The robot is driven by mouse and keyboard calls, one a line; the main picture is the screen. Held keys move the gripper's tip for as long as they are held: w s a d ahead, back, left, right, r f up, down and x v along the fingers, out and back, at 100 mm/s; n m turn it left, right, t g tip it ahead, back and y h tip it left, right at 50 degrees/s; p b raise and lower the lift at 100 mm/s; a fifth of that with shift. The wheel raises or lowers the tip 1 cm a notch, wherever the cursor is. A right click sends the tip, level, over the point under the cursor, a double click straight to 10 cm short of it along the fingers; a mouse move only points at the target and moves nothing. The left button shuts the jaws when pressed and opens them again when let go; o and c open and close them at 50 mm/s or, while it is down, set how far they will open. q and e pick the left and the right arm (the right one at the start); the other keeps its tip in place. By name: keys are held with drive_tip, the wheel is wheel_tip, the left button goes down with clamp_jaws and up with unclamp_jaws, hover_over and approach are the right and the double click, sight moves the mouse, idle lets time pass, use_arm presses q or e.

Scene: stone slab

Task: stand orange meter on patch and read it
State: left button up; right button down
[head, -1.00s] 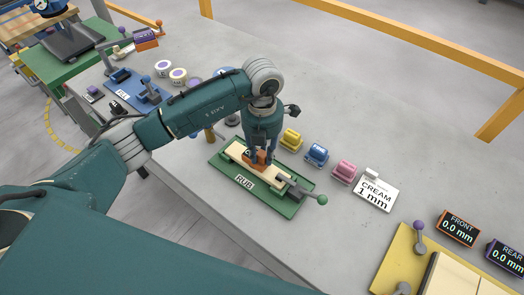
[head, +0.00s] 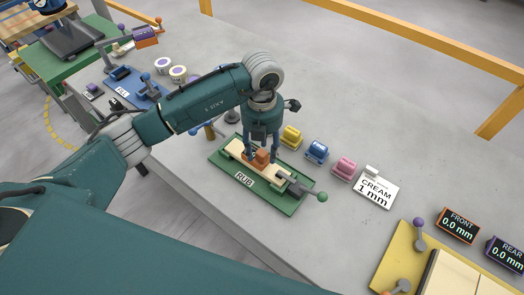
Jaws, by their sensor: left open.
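A small orange piece, which looks like the orange meter (head: 262,156), stands on a cream slab (head: 238,149) in the green fixture labelled RUB (head: 272,198). My left gripper (head: 261,154) is open and low over the slab, with its fingers around the orange piece. Whether a finger touches it is too small to tell. I cannot make out a separate patch under it. A display labelled FRONT with an orange rim (head: 457,225) reads 0.0 mm. My right gripper is not in view.
Yellow (head: 291,137), blue (head: 316,151) and pink (head: 343,167) blocks stand behind the fixture. A card reads CREAM 1 mm (head: 375,190). A REAR display (head: 506,254) reads 0.0 mm. A yellow fixture (head: 400,255) stands at lower right.

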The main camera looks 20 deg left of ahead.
sight(262, 152)
use_arm(q)
wheel_tip(262, 152, up, 11)
drive_tip(key=b, duration=0.3)
idle(0.5)
